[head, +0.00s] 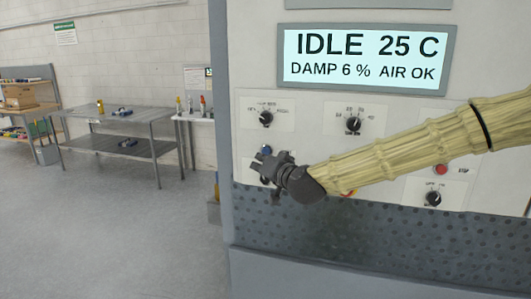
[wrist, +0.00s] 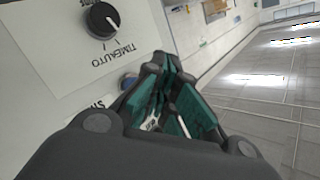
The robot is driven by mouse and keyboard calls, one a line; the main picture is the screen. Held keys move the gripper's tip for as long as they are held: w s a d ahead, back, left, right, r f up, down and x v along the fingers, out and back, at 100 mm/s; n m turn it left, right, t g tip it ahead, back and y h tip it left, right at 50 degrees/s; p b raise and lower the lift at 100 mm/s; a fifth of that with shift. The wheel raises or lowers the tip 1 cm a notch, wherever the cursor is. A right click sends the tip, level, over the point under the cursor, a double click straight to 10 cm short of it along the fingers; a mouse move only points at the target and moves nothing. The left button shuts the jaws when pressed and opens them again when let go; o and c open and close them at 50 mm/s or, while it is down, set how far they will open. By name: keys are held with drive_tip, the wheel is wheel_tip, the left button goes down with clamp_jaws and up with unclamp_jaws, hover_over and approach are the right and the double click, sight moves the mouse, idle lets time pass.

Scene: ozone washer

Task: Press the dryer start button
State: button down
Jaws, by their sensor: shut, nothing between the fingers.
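The machine's control panel (head: 310,125) fills the right of the head view. A blue button (head: 266,149) sits low on the panel's left side, just above my gripper (head: 258,164). In the wrist view the blue button (wrist: 129,81) is partly hidden behind the finger beside it. Lettering next to it is upside down and mostly covered, so I cannot confirm it is the dryer start button. My gripper (wrist: 166,65) is shut and empty, close to the panel. I cannot tell whether it touches the button. The display (head: 365,59) reads IDLE, 25 C, DAMP 6 %, AIR OK.
A knob (head: 266,118) is above the button; it also shows in the wrist view (wrist: 101,20). Another knob (head: 353,124), a red button (head: 441,170) and a lower knob (head: 433,199) lie rightward. My arm crosses the panel. A metal table (head: 120,115) stands left, with open floor before it.

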drive_tip(key=shift+w+d, duration=0.25)
drive_tip(key=shift+w, duration=0.55)
drive_tip(key=shift+w+d, duration=0.1)
drive_tip(key=shift+w, duration=0.1)
idle(0.9)
drive_tip(key=shift+w, duration=0.2)
drive_tip(key=shift+w+d+b, duration=0.2)
drive_tip(key=shift+w+b, duration=0.15)
drive_tip(key=shift+w, duration=0.1)
idle(1.0)
drive_tip(key=shift+s, duration=0.1)
idle(0.3)
drive_tip(key=shift+s+a, duration=0.3)
drive_tip(key=shift+s, duration=0.5)
drive_tip(key=shift+s+a+b, duration=0.15)
drive_tip(key=shift+s+a, duration=0.1)
drive_tip(key=shift+s, duration=0.55)
drive_tip(key=shift+s+a+b, duration=0.2)
drive_tip(key=shift+s+a, duration=0.05)
drive_tip(key=shift+s, duration=0.5)
drive_tip(key=shift+s+a+b, duration=0.15)
drive_tip(key=shift+s+a, duration=0.1)
drive_tip(key=shift+s, duration=0.55)
